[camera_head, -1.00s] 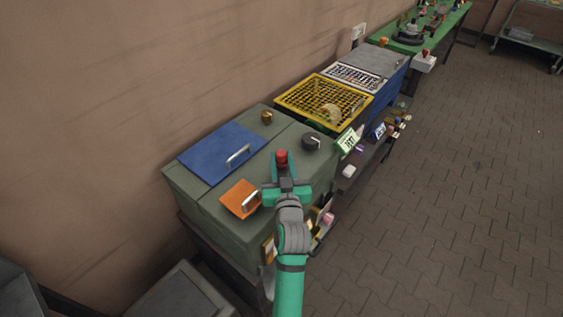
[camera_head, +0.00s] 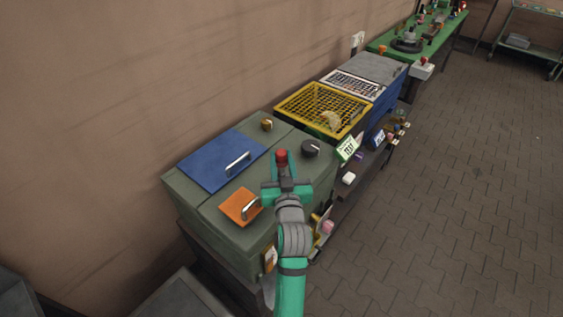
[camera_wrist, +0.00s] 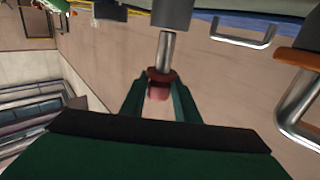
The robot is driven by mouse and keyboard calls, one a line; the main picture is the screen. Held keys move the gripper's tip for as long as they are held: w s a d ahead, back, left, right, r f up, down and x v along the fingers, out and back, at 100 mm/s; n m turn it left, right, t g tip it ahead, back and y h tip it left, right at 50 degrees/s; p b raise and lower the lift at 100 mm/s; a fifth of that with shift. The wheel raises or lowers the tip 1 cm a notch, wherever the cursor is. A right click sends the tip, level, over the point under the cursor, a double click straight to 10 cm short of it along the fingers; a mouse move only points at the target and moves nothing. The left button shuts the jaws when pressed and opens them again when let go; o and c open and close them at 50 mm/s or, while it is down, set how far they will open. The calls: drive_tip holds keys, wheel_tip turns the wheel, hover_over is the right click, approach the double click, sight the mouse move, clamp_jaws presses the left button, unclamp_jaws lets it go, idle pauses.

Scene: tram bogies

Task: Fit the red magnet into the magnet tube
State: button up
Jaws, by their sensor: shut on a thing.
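My gripper (camera_head: 282,171) is over the near grey-green cabinet, shut on a red piece, the red magnet (camera_head: 281,156), which shows between the fingertips. In the wrist view my gripper (camera_wrist: 158,92) has one green finger on each side of the red magnet (camera_wrist: 158,91). A red-brown collar and a silver rod (camera_wrist: 165,52) line up beyond the magnet, with a dark grey cylinder (camera_wrist: 171,12) at the rod's far end. I cannot tell whether the magnet touches the rod. I cannot make out the magnet tube for certain.
The cabinet top (camera_head: 223,208) carries a blue lid (camera_head: 215,160), an orange lid (camera_head: 238,206), a black knob (camera_head: 311,148) and a brass knob (camera_head: 267,124). A yellow mesh tray (camera_head: 320,106) lies beyond.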

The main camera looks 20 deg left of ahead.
sight(282, 172)
drive_tip(key=shift+w+r, duration=0.1)
drive_tip(key=shift+r, duration=1.95)
drive_tip(key=shift+f, duration=4.2)
idle(0.5)
drive_tip(key=shift+f, duration=0.25)
drive_tip(key=o, duration=1.2)
drive_tip(key=shift+f, duration=0.1)
drive_tip(key=shift+d, duration=0.1)
